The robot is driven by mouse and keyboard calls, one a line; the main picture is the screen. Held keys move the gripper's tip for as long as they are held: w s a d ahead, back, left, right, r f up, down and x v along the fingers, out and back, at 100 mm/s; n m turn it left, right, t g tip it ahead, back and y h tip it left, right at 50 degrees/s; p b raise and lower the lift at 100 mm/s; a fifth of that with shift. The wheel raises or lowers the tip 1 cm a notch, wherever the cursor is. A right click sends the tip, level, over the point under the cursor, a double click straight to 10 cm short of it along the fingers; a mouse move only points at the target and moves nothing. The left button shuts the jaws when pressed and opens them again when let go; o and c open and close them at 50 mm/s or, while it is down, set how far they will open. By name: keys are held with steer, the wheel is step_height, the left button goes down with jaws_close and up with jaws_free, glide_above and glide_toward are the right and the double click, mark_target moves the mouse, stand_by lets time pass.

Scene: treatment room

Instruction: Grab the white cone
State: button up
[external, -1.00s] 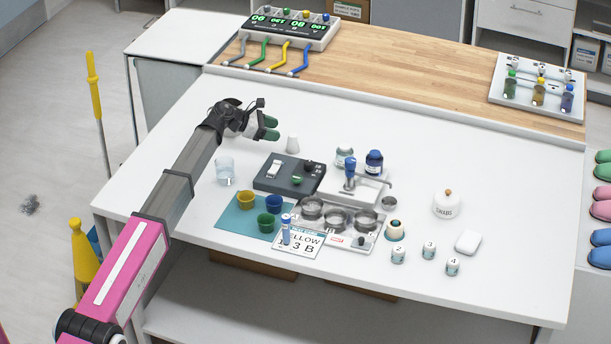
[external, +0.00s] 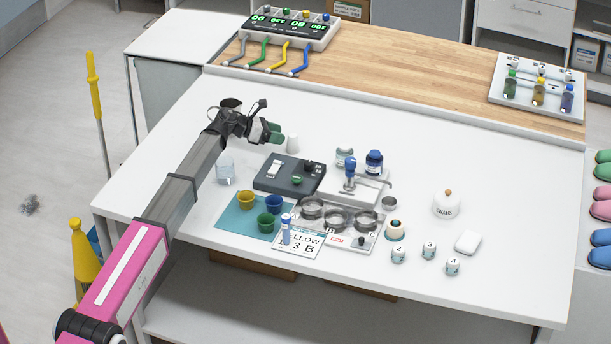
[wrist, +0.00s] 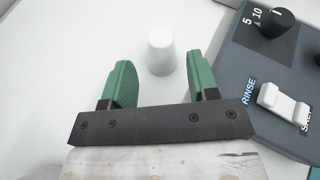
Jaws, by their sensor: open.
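The white cone (external: 293,144) stands upright on the white table, just behind the dark switch box. In the wrist view the cone (wrist: 160,51) is ahead of the gap between my fingertips, with its lower part nearest the gap. My gripper (external: 272,132) is open and empty, beside the cone on its left in the external view. In the wrist view my gripper (wrist: 160,78) shows two green finger pads spread wider than the cone. Neither pad clearly touches it.
The dark switch box (external: 289,174) with a knob and white switch lies close to the cone; it fills the right of the wrist view (wrist: 270,75). A clear beaker (external: 225,168) stands under my arm. Bottles (external: 374,162) stand to the right. The table behind the cone is clear.

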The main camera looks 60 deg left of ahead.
mark_target(293, 144)
steer(key=x, duration=0.4)
steer(key=shift+d+r, duration=0.15)
steer(key=shift+d, duration=0.05)
steer(key=c, duration=0.8)
steer(key=shift+o, duration=0.2)
steer(key=shift+r, duration=0.15)
